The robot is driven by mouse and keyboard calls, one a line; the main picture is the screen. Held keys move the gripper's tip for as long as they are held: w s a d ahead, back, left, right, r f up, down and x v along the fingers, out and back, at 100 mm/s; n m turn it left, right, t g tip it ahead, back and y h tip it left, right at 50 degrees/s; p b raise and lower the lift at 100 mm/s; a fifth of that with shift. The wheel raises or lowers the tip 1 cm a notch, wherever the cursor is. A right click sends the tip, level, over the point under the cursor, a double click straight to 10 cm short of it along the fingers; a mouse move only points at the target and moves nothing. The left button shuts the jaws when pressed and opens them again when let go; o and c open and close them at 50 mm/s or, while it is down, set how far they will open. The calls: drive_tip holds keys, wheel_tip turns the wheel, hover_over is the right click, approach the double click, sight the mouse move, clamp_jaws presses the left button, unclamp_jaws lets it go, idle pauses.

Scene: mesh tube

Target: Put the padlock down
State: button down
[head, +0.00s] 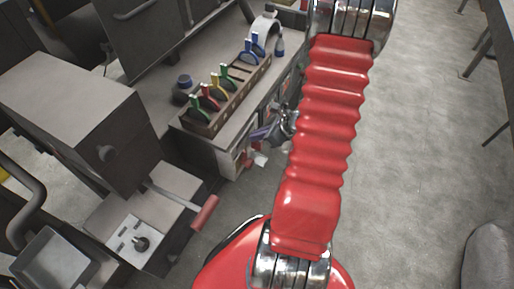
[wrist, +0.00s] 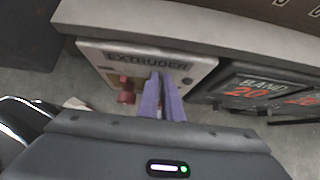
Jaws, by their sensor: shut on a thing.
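My gripper (head: 262,134) is in front of the side of the bench, left of my red arm. In the wrist view its two purple fingers (wrist: 163,98) point at the white EXTRUDER panel (wrist: 190,65). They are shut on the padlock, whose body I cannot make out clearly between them. A red piece (wrist: 126,91) shows just left of the fingers, against the panel. I cannot tell whether it is part of the padlock or of the panel. In the head view a small red and white patch (head: 258,159) shows below the gripper.
A bench (head: 212,135) carries a rack (head: 226,108) with several coloured-handled tools and a dark blue-topped object (head: 184,82). A BAND 20 panel (wrist: 252,90) is right of the EXTRUDER one. A machine with a red-handled lever (head: 205,213) stands left.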

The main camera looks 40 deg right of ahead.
sight(257, 142)
drive_tip(key=shift+f, duration=2.1)
drive_tip(key=shift+f, duration=1.85)
drive_tip(key=c, duration=1.9)
unclamp_jaws()
drive_tip(key=shift+c, duration=0.2)
drive_tip(key=v, duration=1.2)
